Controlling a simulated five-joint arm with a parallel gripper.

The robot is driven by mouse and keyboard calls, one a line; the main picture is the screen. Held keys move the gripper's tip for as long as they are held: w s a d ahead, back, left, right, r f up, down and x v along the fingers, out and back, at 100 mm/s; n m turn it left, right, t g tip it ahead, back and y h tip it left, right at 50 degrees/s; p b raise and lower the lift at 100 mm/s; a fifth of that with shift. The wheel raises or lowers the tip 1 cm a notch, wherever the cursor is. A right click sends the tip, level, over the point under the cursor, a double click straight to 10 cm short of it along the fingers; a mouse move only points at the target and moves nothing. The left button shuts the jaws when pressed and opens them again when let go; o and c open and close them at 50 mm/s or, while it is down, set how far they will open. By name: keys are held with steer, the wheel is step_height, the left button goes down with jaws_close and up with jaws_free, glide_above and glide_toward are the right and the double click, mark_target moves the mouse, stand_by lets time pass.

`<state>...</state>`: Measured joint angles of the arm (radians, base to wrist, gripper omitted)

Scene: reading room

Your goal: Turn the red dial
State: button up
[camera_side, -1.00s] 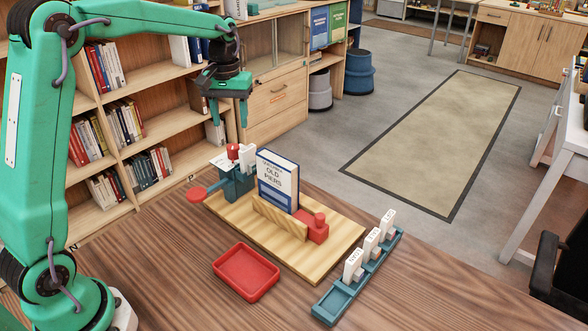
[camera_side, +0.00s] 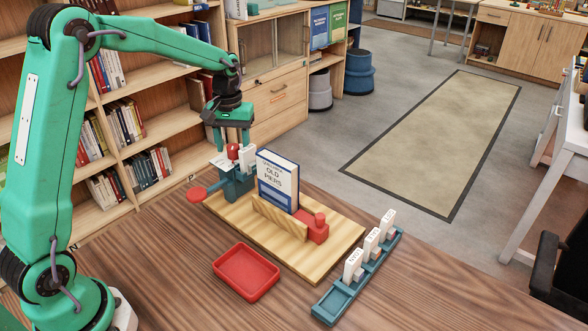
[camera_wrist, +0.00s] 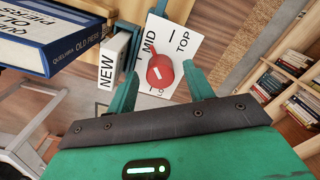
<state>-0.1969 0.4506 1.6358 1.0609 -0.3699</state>
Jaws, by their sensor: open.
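The red dial (camera_wrist: 160,72) sits on a white card (camera_wrist: 182,45) lettered MID and TOP, with a third label partly hidden behind the dial. In the side view the red dial (camera_side: 233,151) is at the top of a blue-grey block (camera_side: 238,184) on the wooden board, partly screened by my gripper. My gripper (camera_side: 232,143) points down just over the dial. Its fingers stand apart; in the wrist view my gripper (camera_wrist: 160,80) has one finger on each side of the dial. Contact cannot be told.
A white tag (camera_wrist: 112,62) marked NEW stands close beside the dial. The book OLD PIERS (camera_side: 278,180) stands upright in a wooden holder, right of the block. A red lever pad (camera_side: 196,195) sticks out left. A red tray (camera_side: 246,272) and a blue tag rack (camera_side: 340,296) stand in front.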

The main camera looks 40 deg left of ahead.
steer(key=shift+f, duration=0.1)
steer(key=shift+c, duration=0.4)
steer(key=c, duration=0.9)
steer(key=shift+m, duration=0.5)
steer(key=m, duration=0.7)
steer(key=shift+d, duration=0.1)
steer(key=shift+m, duration=0.4)
steer(key=o, duration=1)
